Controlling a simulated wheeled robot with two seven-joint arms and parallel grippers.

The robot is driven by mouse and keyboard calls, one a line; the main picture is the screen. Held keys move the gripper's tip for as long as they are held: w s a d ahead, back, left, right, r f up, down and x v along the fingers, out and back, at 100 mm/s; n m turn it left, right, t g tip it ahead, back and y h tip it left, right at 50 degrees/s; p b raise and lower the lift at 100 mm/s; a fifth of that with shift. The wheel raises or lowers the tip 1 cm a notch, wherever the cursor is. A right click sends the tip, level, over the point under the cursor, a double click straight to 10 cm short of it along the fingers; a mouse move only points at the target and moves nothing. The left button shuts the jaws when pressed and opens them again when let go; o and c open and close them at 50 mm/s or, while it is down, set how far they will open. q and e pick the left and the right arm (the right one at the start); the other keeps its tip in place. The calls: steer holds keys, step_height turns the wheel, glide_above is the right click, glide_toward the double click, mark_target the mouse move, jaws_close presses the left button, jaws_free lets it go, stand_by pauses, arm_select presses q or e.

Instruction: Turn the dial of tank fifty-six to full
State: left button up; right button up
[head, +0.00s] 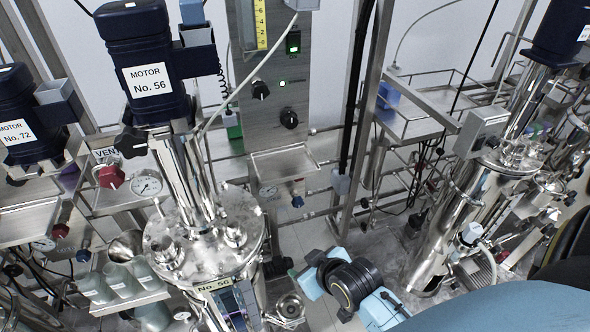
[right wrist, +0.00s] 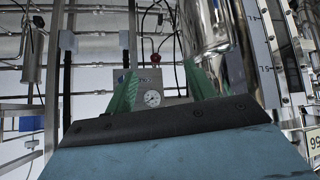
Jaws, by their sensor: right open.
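Tank fifty-six (head: 250,250) is a shiny steel vessel left of the middle in the head view, with a "No. 56" label. Its dark blue motor (head: 145,75), marked "MOTOR No. 56", stands above it. Behind it, a grey column panel carries an upper black dial (head: 260,90) and a lower black dial (head: 290,118). Their settings are too small to read. My right gripper (head: 290,268) is low, right of the tank and well below the dials. In the right wrist view its green fingers (right wrist: 165,85) are apart with nothing between them. My left gripper does not show.
A steel tray (head: 284,160) juts out below the dials. A steel post (head: 362,130) stands right of the panel. Another steel tank (head: 450,220) stands at the right.

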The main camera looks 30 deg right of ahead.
steer(key=w+d+r+t+h, duration=0.1)
steer(key=w+d+r+t, duration=0.25)
steer(key=w+r, duration=0.45)
steer(key=m+t+h+p, duration=0.2)
steer(key=t+h, duration=0.1)
steer(key=t, duration=0.2)
glide_toward(292, 123)
steer(key=shift+n, duration=0.3)
steer(key=x, duration=0.8)
steer(key=shift+w+f, duration=0.1)
steer(key=shift+c, duration=0.4)
steer(key=c, duration=0.9)
